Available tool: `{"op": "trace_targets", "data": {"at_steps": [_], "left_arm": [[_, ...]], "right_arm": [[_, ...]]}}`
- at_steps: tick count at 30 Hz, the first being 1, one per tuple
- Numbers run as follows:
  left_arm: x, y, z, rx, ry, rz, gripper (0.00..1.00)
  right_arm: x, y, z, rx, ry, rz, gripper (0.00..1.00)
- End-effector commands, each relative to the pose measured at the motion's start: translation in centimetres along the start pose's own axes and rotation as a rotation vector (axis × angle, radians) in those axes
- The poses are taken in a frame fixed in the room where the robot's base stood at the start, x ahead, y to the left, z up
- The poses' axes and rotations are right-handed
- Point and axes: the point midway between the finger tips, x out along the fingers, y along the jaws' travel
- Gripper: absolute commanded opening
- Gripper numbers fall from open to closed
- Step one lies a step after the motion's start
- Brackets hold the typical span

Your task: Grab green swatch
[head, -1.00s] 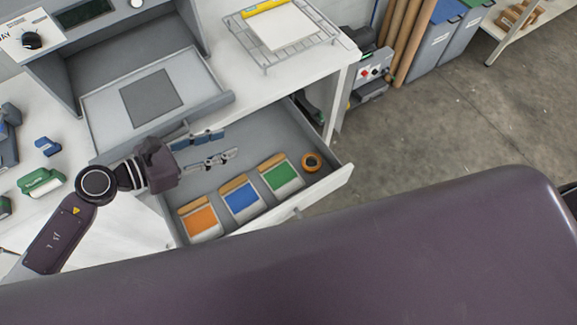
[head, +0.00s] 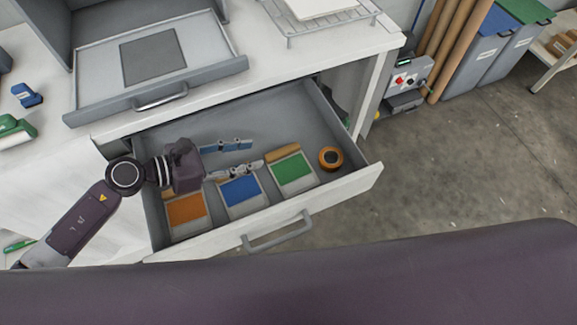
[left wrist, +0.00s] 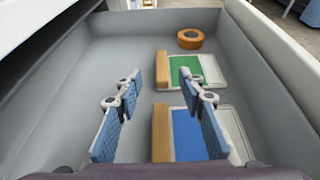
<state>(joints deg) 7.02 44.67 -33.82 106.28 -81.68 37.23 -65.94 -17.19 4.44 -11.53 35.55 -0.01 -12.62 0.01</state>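The green swatch (head: 292,169) lies in the open drawer, right of the blue swatch (head: 241,191) and orange swatch (head: 187,209). Each has a wooden strip along its back edge. My left gripper (head: 232,158) is over the drawer, open and empty, its fingers above and behind the blue swatch. In the left wrist view the blue padded fingers (left wrist: 161,112) stand apart, with the green swatch (left wrist: 184,70) farther ahead, partly hidden by the right finger. The blue swatch (left wrist: 187,133) lies nearer, also partly covered. My right gripper is not in view.
An orange tape roll (head: 330,158) lies right of the green swatch. The drawer's front wall with its handle (head: 277,235) and its side walls surround the swatches. The grey press tray (head: 200,55) stands above on the white bench. The drawer's back floor is clear.

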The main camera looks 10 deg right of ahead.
Motion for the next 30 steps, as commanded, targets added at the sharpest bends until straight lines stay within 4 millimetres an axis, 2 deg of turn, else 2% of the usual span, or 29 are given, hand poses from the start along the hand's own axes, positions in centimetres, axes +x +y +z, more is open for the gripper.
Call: {"op": "trace_targets", "data": {"at_steps": [5,18,26,30], "left_arm": [[1.9,-0.1,0.3,-0.001,-0.003,-0.001,0.36],[7.0,-0.2,-0.9,0.000,-0.002,0.000,0.36],[7.3,-0.3,-1.1,0.001,0.000,0.000,0.36],[7.3,-0.3,-1.1,0.001,0.000,0.000,0.23]], "right_arm": [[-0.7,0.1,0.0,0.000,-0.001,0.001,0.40],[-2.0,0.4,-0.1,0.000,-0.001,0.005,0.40],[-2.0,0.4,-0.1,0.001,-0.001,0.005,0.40],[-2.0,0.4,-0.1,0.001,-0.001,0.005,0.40]]}}
